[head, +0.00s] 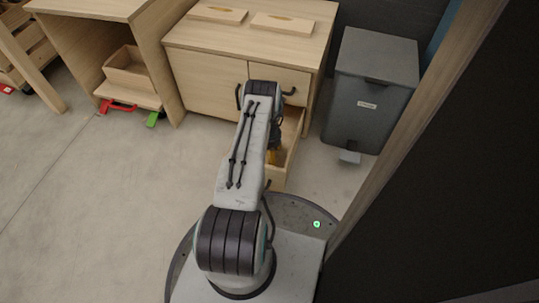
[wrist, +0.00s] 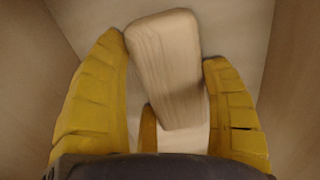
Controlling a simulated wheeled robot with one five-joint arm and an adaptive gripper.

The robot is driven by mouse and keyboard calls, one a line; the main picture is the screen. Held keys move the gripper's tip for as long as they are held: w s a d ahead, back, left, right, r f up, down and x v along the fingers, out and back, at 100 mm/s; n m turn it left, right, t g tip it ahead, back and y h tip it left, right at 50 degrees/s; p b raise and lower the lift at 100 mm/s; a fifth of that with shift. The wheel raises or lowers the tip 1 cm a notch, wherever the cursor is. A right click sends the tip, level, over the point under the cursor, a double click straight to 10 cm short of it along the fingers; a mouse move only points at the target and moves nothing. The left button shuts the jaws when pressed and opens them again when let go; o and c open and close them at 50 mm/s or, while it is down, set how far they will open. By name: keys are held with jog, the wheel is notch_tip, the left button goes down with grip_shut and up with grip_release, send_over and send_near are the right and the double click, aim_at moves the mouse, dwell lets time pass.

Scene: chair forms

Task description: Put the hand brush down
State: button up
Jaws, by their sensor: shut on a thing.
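The hand brush (wrist: 168,70) shows in the wrist view as a pale wooden block with rounded corners, slightly tilted. It lies between the yellow fingers of my gripper (wrist: 163,50), which is shut on it. No bristles show. Pale walls and a light floor surround it, like the inside of a drawer. In the head view my arm reaches over the open drawer (head: 292,150) of the wooden cabinet. There only a bit of yellow finger shows, and the brush is hidden. I cannot tell whether the brush touches the drawer floor.
The wooden cabinet (head: 205,85) carries two flat boards (head: 218,14) on top. A grey pedal bin (head: 370,90) stands to its right. A dark panel with a wooden edge (head: 415,120) closes off the right side. An open shelf unit (head: 150,65) stands left.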

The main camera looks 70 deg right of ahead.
jog(key=shift+f, duration=0.1)
jog(key=o, duration=1.2)
jog(key=shift+o, duration=0.2)
